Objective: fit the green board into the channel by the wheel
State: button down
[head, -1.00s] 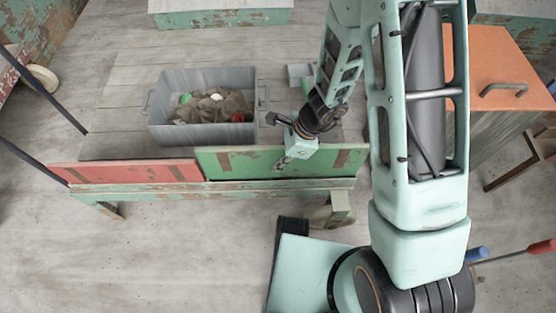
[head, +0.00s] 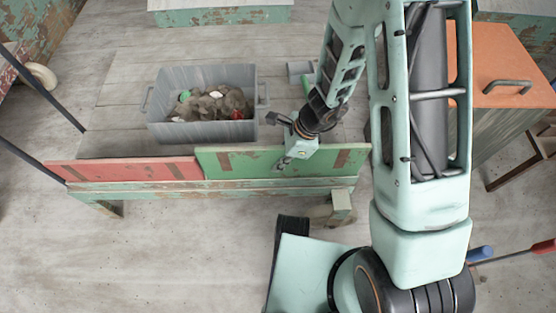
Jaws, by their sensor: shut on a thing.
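The green board (head: 236,163) with brown cross strips stands upright along the near edge of the cart (head: 130,60), to the right of the red board. My gripper (head: 284,162) is shut on the green board's top edge, right of its middle. The channel (head: 140,188) shows as a pale green rail along the cart's near edge, below both boards. The green board's lower edge lies at or just above this rail; I cannot tell how deep it sits. A wheel (head: 318,212) shows partly under the cart's near right corner.
The red board (head: 120,172) stands upright along the same edge, its right end against or overlapping the green board's left end. A grey bin (head: 200,137) of clay trimmings stands on the cart behind the boards. An orange-topped cabinet (head: 500,65) is at right.

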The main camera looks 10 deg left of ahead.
aim_at(278, 176)
jog(key=shift+f+b, duration=1.35)
jog(key=shift+f, duration=0.1)
jog(key=shift+f, duration=0.85)
jog(key=c, duration=1.9)
grip_release()
jog(key=shift+f, duration=0.1)
jog(key=v, duration=1.2)
